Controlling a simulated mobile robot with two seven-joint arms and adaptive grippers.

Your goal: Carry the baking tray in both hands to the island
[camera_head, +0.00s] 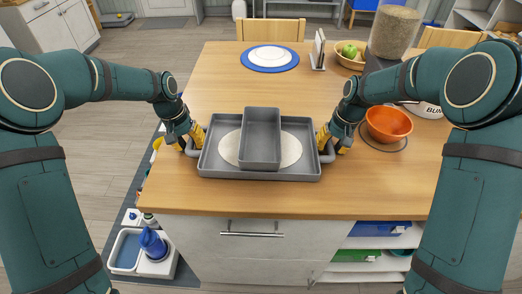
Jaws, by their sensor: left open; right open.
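The grey baking tray (304,163) lies on the wooden island top (300,200) near its front edge. It holds a round beige mat and a smaller grey rectangular pan (262,140). My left gripper (192,140) is open at the tray's left handle (190,150). My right gripper (328,141) is open at the tray's right handle (328,154). Both grippers point inward at the tray's ends. The exact contact of the fingers with the handles is too small to tell.
An orange bowl (389,124) stands right of the tray, beside my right arm. A plate on a blue mat (270,58), a fruit bowl (347,60) and a tall food container (394,32) stand farther back. The wood between tray and blue mat is clear.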

